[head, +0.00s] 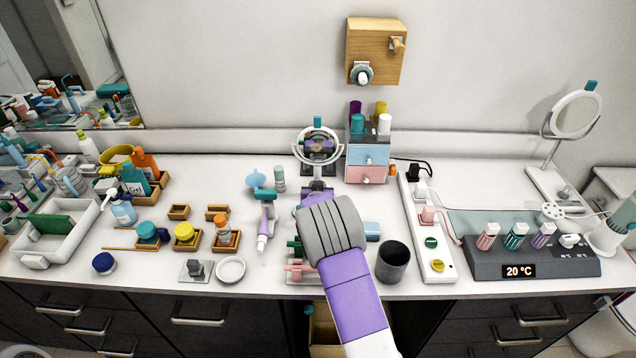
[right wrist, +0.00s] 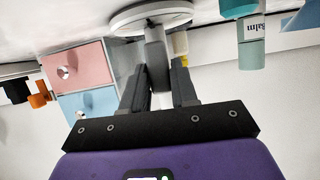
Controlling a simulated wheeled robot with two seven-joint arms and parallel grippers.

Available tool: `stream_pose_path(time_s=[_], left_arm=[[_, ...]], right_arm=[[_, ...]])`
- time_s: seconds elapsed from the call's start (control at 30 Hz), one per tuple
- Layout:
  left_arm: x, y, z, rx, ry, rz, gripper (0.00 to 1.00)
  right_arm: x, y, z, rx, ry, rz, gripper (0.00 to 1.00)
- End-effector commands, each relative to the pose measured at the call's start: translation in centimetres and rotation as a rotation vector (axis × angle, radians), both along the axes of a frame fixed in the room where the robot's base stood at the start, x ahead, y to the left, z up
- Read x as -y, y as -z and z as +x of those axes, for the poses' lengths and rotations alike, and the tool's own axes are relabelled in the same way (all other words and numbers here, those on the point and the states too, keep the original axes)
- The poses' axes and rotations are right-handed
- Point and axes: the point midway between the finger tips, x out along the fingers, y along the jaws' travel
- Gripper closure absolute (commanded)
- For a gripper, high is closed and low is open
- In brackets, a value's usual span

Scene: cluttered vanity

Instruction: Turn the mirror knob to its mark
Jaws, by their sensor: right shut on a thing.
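A round mirror (head: 318,147) on a stand, with a teal tab (head: 317,122) on top, stands near the back wall, left of the small drawers. My right gripper (head: 317,185) reaches up to it from the front, and its hand hides the lower front of the stand. In the right wrist view the gripper (right wrist: 160,92) is shut on a grey upright piece (right wrist: 157,62), which appears to be the mirror knob. A pale round disc (right wrist: 150,17) is right beyond it. The knob's mark cannot be made out. My left gripper is out of view.
Pink and blue drawers (head: 367,156) with bottles on top stand close to the right of the mirror. A dark cup (head: 393,262) and a power strip (head: 428,235) lie further right. Small bottles and wooden trays (head: 186,243) crowd the left. A second mirror (head: 575,114) stands far right.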

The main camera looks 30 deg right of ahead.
Motion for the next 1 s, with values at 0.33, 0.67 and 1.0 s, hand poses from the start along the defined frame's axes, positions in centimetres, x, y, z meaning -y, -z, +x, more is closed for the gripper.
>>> stream_pose_path(time_s=[0.33,0.67,1.0], left_arm=[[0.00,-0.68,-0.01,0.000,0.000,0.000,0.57],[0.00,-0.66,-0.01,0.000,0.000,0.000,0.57],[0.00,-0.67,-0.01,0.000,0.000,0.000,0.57]], right_arm=[[-0.03,-0.03,0.07,-0.023,0.000,-0.044,1.00],[-0.05,0.01,0.06,-0.024,-0.001,-0.042,0.67],[-0.05,0.01,0.05,-0.024,0.000,-0.041,0.51]])
